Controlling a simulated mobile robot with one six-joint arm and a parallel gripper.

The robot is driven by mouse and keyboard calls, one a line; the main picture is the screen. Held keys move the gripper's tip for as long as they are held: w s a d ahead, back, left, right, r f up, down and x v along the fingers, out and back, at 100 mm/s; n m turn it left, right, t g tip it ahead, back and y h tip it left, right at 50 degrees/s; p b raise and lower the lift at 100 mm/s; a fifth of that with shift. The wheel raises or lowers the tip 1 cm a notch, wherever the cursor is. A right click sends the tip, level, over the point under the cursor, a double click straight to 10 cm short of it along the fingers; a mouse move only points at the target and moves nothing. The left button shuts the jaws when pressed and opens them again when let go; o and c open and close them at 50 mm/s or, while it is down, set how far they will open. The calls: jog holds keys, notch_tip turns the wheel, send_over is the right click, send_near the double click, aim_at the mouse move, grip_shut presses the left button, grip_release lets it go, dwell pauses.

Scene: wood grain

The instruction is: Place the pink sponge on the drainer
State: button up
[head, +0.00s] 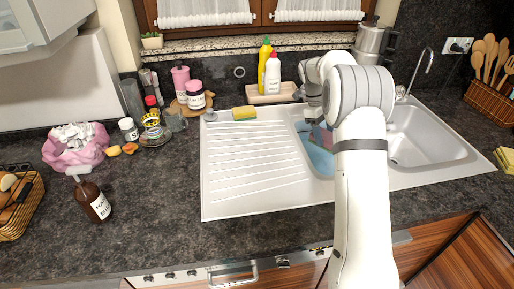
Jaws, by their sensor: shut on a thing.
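The drainer (235,180) is the white ridged left part of the sink unit. My gripper (314,124) points down over the small middle basin, to the right of the drainer, and is partly hidden by my arm. It is shut on the pink sponge (322,137), of which only a small reddish-pink patch shows beside my arm. Something light blue (318,158) lies in the basin below it. The ridged surface of the drainer is bare.
A yellow-green sponge (244,113) sits at the drainer's back edge. Yellow (264,62) and white (273,76) bottles stand on a tray behind. Jars and a pink bag (75,150) are at left. The large right basin (425,140) looks empty.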

jog(key=s+a+r+n+t+h+p, duration=0.15)
jog(key=a+n, duration=0.35)
jog(key=a, duration=0.7)
jog(key=s+a+r+n+t, duration=0.2)
jog(key=a+n, duration=0.4)
jog(key=a, duration=0.6)
jog(key=f+p, duration=0.1)
jog(key=f, duration=0.3)
jog(key=f+p, duration=0.1)
jog(key=f, duration=0.4)
jog(key=shift+w+d, duration=0.15)
jog(key=shift+w, duration=0.05)
jog(key=o, duration=0.4)
jog(key=shift+f, duration=0.15)
jog(key=o, duration=0.5)
